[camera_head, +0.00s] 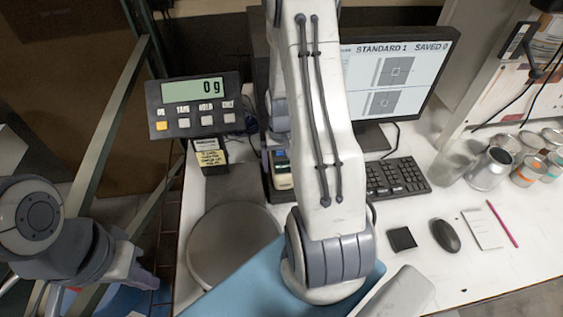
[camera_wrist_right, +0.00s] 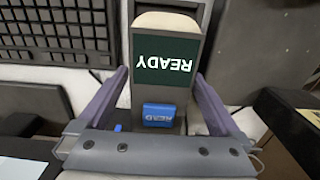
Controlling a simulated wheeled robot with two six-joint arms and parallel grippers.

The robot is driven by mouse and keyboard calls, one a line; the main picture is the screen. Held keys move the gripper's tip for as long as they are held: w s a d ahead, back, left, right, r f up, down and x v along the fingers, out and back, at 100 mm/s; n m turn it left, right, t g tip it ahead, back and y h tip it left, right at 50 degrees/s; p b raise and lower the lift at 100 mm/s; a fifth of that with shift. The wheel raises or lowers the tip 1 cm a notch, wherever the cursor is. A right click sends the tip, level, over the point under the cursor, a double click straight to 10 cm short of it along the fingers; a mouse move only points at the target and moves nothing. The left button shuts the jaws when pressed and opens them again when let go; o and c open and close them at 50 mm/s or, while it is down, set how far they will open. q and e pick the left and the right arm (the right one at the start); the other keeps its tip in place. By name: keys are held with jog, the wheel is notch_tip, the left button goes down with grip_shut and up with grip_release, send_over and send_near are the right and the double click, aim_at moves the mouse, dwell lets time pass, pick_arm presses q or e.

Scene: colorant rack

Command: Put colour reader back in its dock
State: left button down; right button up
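The colour reader (camera_wrist_right: 166,75) has a dark green screen reading READY, upside down in the right wrist view, a cream top end and a blue READ button. It also shows in the head view (camera_head: 283,181), upright beside the scale's post. My right gripper (camera_wrist_right: 163,84) has one finger along each side of the reader, with the tips against its edges. A grey upright part (camera_wrist_right: 208,12), probably the dock, is behind the reader; whether the reader is seated in it cannot be told. My left gripper (camera_head: 100,290) is at the lower left, empty, its fingers apart.
A scale display (camera_head: 196,104) reads 0 g, above a round pan (camera_head: 232,243). A monitor (camera_head: 395,75), keyboard (camera_head: 398,177) and mouse (camera_head: 445,235) stand to the right. Several cans (camera_head: 490,168) are at far right.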

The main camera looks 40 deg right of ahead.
jog(key=shift+r, duration=0.2)
jog(key=shift+w+r, duration=0.1)
jog(key=shift+r, duration=0.15)
notch_tip(320, 180, up, 12)
jog(key=b, duration=0.2)
jog(key=shift+f+b, duration=0.25)
jog(key=shift+b, duration=0.05)
